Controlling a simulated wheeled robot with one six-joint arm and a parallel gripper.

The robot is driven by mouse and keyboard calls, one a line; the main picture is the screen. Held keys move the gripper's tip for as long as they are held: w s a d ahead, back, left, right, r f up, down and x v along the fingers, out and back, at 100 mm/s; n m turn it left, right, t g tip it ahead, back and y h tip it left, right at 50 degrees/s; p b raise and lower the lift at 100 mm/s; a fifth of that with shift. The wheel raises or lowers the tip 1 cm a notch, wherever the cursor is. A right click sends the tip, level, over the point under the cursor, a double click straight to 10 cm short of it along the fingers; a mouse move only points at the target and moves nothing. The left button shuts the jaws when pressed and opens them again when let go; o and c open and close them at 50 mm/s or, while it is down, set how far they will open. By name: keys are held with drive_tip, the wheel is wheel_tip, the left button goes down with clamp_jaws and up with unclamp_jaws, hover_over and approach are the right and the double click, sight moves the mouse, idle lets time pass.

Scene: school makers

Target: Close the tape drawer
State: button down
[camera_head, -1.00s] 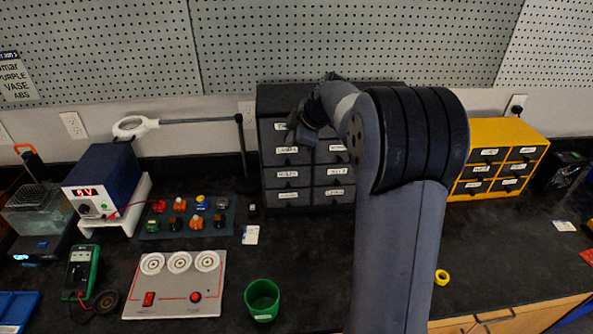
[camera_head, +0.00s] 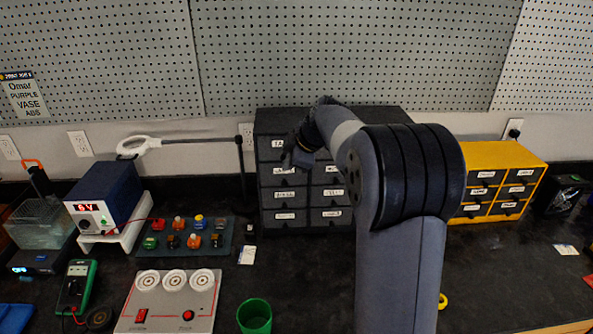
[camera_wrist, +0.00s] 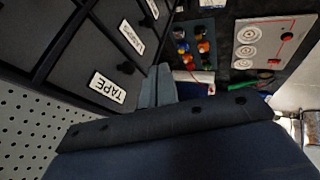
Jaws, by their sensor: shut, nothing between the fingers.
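The tape drawer (camera_wrist: 125,97), with a white label reading TAPE, is in the black drawer cabinet. In the wrist view its dark front looks about level with the neighbouring fronts, but I cannot tell if a small gap is left. In the head view its label (camera_head: 278,143) shows partly at the cabinet's upper left, beside my gripper. My gripper (camera_head: 290,160) is shut and empty in front of the cabinet's left column. Its grey fingers (camera_wrist: 157,86) also show in the wrist view, close to the drawer fronts; contact is unclear. My arm hides part of the cabinet's right side.
The black cabinet (camera_head: 263,195) stands against the pegboard wall. A yellow drawer cabinet (camera_head: 507,150) is to the right. A magnifier lamp (camera_head: 240,165) stands at the cabinet's left. A button board (camera_head: 150,262), a red-switch panel (camera_head: 160,315) and a green cup (camera_head: 254,316) are on the bench.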

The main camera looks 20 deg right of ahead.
drive_tip(key=b+v, duration=0.1)
drive_tip(key=v, duration=0.9)
drive_tip(key=shift+a+f, duration=0.1)
drive_tip(key=shift+f, duration=0.05)
